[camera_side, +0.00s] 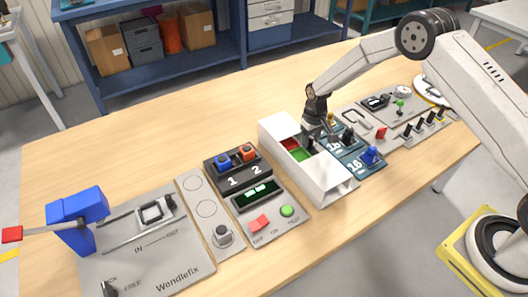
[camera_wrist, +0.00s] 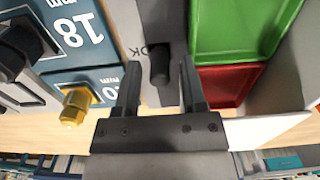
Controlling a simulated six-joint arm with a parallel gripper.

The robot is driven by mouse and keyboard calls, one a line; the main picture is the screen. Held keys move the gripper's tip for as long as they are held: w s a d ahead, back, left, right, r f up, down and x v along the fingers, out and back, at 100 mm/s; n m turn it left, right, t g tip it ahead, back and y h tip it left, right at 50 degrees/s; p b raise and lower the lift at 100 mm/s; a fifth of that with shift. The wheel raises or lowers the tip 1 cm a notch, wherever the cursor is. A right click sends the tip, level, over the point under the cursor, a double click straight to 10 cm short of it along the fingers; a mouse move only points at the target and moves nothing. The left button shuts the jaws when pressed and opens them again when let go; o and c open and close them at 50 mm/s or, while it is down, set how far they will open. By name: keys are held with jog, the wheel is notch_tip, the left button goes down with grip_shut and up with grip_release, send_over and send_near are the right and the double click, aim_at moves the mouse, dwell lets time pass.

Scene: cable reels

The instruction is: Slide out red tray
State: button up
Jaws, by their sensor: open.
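The red tray (camera_side: 289,144) lies at the far end of a white open-topped housing, with the green tray (camera_side: 300,155) beside it toward the near end. In the wrist view the red tray (camera_wrist: 228,86) is just right of my right finger, and the green tray (camera_wrist: 240,28) is above it. My gripper (camera_side: 317,138) is over the housing's right side. In the wrist view my gripper (camera_wrist: 158,72) is open, with a dark upright peg (camera_wrist: 159,62) between its fingers. I cannot tell whether the fingers touch the peg.
Blue plates with numbers (camera_side: 350,162) and coloured knobs stand close right of the housing. A brass-coloured knob (camera_wrist: 76,104) is left of my fingers. A control panel (camera_side: 265,212) with buttons is left of the housing. Bare wooden table (camera_side: 150,140) lies behind.

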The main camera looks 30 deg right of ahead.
jog(key=shift+s+f, duration=0.1)
jog(key=shift+f, duration=0.25)
grip_shut()
jog(key=shift+s+d, duration=0.15)
jog(key=shift+s, duration=4.8)
grip_release()
jog(key=shift+o, duration=0.4)
jog(key=shift+s+a+f, duration=0.1)
jog(key=shift+s+a, duration=0.05)
jog(key=shift+a, duration=0.1)
notch_tip(320, 180, up, 8)
jog(key=shift+f, duration=0.2)
